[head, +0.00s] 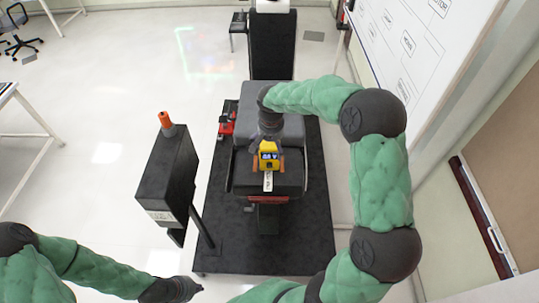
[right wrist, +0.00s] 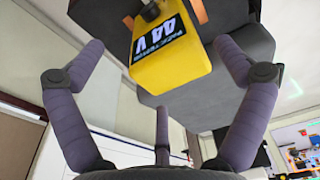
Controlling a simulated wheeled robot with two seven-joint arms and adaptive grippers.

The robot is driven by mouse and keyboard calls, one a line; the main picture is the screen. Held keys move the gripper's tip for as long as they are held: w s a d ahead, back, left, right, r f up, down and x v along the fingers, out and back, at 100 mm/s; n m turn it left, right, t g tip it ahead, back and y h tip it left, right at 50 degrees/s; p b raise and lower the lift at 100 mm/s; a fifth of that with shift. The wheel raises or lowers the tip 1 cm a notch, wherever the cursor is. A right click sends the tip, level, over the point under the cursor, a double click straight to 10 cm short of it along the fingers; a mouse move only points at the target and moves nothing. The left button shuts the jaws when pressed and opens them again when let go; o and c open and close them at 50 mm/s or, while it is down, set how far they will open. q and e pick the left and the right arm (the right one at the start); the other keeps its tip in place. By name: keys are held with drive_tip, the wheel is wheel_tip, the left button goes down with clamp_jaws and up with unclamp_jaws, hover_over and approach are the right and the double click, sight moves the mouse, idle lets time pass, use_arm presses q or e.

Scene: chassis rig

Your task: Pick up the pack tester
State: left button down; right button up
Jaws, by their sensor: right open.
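The yellow pack tester (head: 269,154) sits on the dark chassis rig, with a lit display on its face and orange pieces at its sides. It also shows in the right wrist view (right wrist: 172,75), reading what looks like "44 V". My right gripper (head: 269,143) is right at the tester in the head view. In the right wrist view its purple fingers (right wrist: 160,60) are spread apart, with the tester between and beyond them and a gap on both sides. My left gripper (head: 182,289) is low at the left, away from the tester; its fingers are too small to read.
A white label strip (head: 268,182) lies just in front of the tester. A black box on a post (head: 168,180) with an orange top stands left of the rig. Red items (head: 228,122) lie at the rig's left edge. A whiteboard (head: 425,50) is at the right.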

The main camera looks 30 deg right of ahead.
sight(270, 153)
drive_tip(key=shift+w+d+f, duration=0.15)
drive_tip(key=shift+w+f, duration=0.05)
drive_tip(key=shift+f, duration=0.25)
drive_tip(key=f, duration=0.5)
drive_tip(key=shift+w, duration=0.4)
drive_tip(key=shift+s+r, duration=0.1)
drive_tip(key=c, duration=1.7)
